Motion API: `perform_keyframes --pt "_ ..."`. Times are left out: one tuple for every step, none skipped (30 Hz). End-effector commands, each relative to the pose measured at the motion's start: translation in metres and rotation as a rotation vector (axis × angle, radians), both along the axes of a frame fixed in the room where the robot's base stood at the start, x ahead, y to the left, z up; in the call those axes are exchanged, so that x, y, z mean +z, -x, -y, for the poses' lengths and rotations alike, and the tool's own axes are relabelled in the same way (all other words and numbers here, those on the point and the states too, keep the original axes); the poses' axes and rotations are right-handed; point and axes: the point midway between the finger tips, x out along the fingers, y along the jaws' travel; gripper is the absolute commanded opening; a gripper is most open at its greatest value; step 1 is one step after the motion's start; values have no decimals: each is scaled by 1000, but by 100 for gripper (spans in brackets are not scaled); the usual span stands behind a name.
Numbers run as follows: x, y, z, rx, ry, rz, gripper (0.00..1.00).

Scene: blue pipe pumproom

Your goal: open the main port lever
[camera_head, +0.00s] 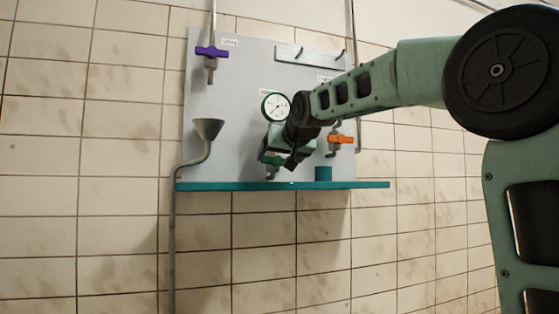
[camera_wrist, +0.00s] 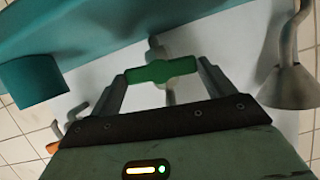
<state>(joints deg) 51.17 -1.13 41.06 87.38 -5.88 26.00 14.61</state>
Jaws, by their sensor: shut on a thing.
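My gripper (camera_wrist: 165,70) is shut on the green lever (camera_wrist: 162,71) of a small grey valve, one finger at each end of the lever. The lever lies crosswise between the fingers in the wrist view, and the grey pipe runs above and below it. In the head view, my gripper (camera_head: 278,156) is at the grey board below the round gauge (camera_head: 276,107), and part of the green lever (camera_head: 271,160) shows beside it. The rest of the valve is mostly hidden by my gripper there. I cannot read the label above the gauge well enough to name the port.
A purple-handled valve (camera_head: 212,52) is at upper left, and an orange-handled valve (camera_head: 341,139) is right of my gripper. A grey funnel (camera_head: 208,128), a teal shelf (camera_head: 230,187) and a teal cup (camera_head: 323,174) are nearby. The tiled wall at left is clear.

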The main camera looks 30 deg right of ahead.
Motion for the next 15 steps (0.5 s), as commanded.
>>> perform_keyframes --pt "-3 0 0 1 -33 11 59" --pt "-3 0 0 2 -56 17 59" --pt "-4 0 0 1 -86 27 59" --pt "-4 0 0 1 -110 34 59" --pt "-5 0 1 1 -134 41 59" --pt "-5 0 1 2 -167 50 59" --pt "-6 0 2 1 -192 58 59" --pt "-6 0 2 2 -218 65 59" --pt "-6 0 2 2 -251 75 59" --pt "-6 1 3 2 -276 82 59" --pt "-7 1 3 2 -301 88 59" --pt "-7 1 4 1 -332 98 59" --pt "-7 1 4 2 -355 104 59" --pt "-7 1 4 2 -377 111 59" --pt "-7 1 4 2 -406 118 59"
